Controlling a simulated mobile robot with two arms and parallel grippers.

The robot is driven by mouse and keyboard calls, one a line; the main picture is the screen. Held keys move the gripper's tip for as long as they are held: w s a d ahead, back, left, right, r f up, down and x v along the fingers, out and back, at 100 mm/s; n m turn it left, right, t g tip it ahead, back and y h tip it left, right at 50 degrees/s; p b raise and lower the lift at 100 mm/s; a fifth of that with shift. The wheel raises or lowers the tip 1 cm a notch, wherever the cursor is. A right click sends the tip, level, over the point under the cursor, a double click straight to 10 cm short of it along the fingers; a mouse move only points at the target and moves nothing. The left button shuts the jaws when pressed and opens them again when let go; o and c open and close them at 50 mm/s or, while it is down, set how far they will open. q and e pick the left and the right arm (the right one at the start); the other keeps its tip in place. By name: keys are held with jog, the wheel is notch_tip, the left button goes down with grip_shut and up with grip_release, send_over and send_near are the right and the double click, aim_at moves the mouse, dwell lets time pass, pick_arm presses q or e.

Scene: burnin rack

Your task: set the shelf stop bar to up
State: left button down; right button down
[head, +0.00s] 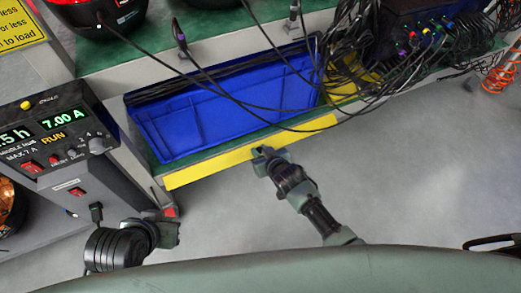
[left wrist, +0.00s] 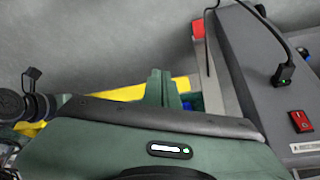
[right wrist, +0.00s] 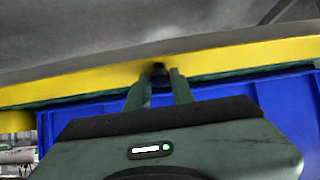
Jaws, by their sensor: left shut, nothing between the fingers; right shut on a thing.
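The shelf stop bar (head: 215,168) is a long yellow strip along the front of the shelf, just below its green edge. It crosses the right wrist view (right wrist: 230,60) from side to side. My right gripper (head: 264,154) is at the bar's front; its fingers (right wrist: 158,78) are shut on a small dark knob (right wrist: 159,70) at the bar, mostly hidden between them. My left gripper (head: 170,233) is shut and empty, low at the left, apart from the bar. Its closed fingers show in the left wrist view (left wrist: 160,85), with yellow behind them.
A blue bin (head: 215,115) with black cables along its back stands on the shelf behind the bar. A grey power unit (head: 55,150) stands at the left, close to my left gripper. Loose cables (head: 345,70) hang at upper right.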

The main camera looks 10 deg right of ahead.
aim_at(259, 150)
jog(key=c, duration=1.3)
grip_release()
jog(key=shift+o, duration=0.2)
jog(key=shift+s, duration=0.1)
jog(key=p+v, duration=0.1)
jog(key=v, duration=0.2)
jog(key=shift+r+p, duration=0.15)
jog(key=shift+p, duration=0.2)
pick_arm(q)
jog(key=shift+s+a+f+g+p, duration=0.15)
jog(key=shift+s+g+p, duration=0.15)
jog(key=shift+s, duration=0.2)
jog(key=shift+s+a+f+g+p, duration=0.1)
jog(key=shift+s+a+g+p, duration=0.1)
jog(key=shift+s+g, duration=0.2)
jog(key=shift+s+a+f+g+p, duration=0.15)
jog(key=shift+s+g+p, duration=0.15)
jog(key=shift+s, duration=0.25)
pick_arm(e)
jog(key=shift+v, duration=2.25)
